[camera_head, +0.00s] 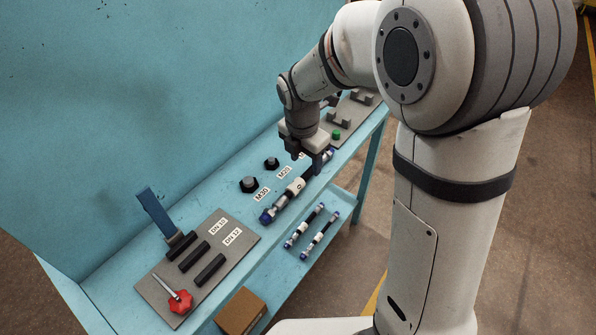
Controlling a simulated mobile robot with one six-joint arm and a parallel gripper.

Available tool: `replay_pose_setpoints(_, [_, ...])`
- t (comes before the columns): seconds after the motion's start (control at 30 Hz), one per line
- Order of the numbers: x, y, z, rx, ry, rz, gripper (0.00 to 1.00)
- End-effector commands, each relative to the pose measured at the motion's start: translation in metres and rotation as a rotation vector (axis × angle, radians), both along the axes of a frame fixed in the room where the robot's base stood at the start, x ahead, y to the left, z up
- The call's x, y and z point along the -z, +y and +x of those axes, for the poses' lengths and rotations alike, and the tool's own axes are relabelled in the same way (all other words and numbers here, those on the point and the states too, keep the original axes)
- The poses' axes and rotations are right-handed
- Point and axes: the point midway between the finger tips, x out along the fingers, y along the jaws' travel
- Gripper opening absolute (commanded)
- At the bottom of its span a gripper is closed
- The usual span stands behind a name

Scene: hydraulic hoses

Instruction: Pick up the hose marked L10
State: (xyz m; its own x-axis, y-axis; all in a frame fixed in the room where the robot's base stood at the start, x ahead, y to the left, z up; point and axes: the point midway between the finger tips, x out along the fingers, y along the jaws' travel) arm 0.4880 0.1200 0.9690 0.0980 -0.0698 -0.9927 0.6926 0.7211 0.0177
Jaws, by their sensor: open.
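A dark hose (281,200) with blue end caps, metal fittings and a white tag lies along the front edge of the light blue bench top. The marking on its tag is too small to read. Two smaller hoses, a left one (306,224) and a right one (321,235), lie side by side on the lower shelf; no L10 marking can be read on either. My gripper (308,160) is open, pointing down over the far part of the bench hose. The fingers hide some of that hose; whether they touch it I cannot tell.
A grey plate (160,284) with black bars, a blue lever and a red handwheel (180,302) is at the near end. Black nuts (249,184) stand beside the M20 and M30 labels. A cardboard box (241,312) sits low. A fixture plate (350,125) lies beyond my gripper.

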Motion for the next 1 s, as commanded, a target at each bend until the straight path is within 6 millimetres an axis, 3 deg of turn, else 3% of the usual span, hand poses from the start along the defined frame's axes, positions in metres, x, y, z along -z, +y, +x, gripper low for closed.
replay_pose_setpoints(0.17, [0.014, 0.008, 0.007, -0.108, 0.013, -0.015, 0.53])
replay_pose_setpoints(0.7, [0.081, 0.012, 0.014, -0.106, 0.012, -0.016, 0.53])
replay_pose_setpoints(1.0, [0.086, 0.011, 0.015, -0.106, 0.009, -0.015, 0.53])
